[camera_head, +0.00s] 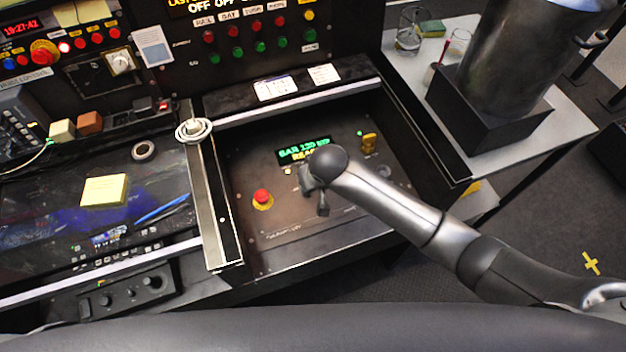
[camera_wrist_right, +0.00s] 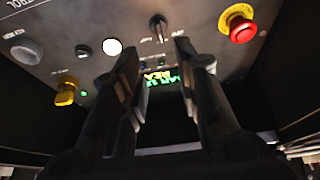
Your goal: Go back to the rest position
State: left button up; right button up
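My right arm comes in from the right in the head view, and its gripper (camera_head: 315,195) is over the recessed control panel (camera_head: 290,218). In the right wrist view my right gripper (camera_wrist_right: 155,62) is open, with nothing between its fingers. The fingers point at the panel near a black lever switch (camera_wrist_right: 158,28) and a white round button (camera_wrist_right: 112,46); whether they touch the panel is unclear. A red mushroom button on a yellow collar (camera_head: 262,197) is left of the gripper. A yellow switch (camera_head: 369,142) is to the right. My arm partly hides the green-lettered display (camera_head: 292,152). My left gripper is not in view.
Raised dark side walls (camera_head: 222,200) frame the panel. Left is a desk with a yellow note pad (camera_head: 103,190), a blue pen (camera_head: 162,208) and a white round object (camera_head: 193,130) on the divider. A large metal cylinder (camera_head: 525,60) stands on the right table. Rows of buttons line the back.

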jog(key=shift+s+r, duration=0.15)
jog(key=shift+r, duration=0.2)
dwell(0.4)
jog(key=s+d+r+y, duration=0.1)
jog(key=s, duration=0.7)
jog(key=s+d+r+m+h, duration=0.1)
jog(key=s+d+r, duration=0.1)
jog(key=s+d, duration=0.6)
jog(key=s+d+r+m+h, duration=0.1)
jog(key=s+d+r, duration=0.1)
jog(key=s+d, duration=0.6)
notch_tip(320, 180, down, 29)
jog(key=d+g+b, duration=0.2)
jog(key=s+d+f+g, duration=0.1)
jog(key=s+d+f, duration=0.1)
jog(key=s+f, duration=1.4)
jog(key=shift+s+d+n+b, duration=0.35)
jog(key=shift+d+n, duration=0.05)
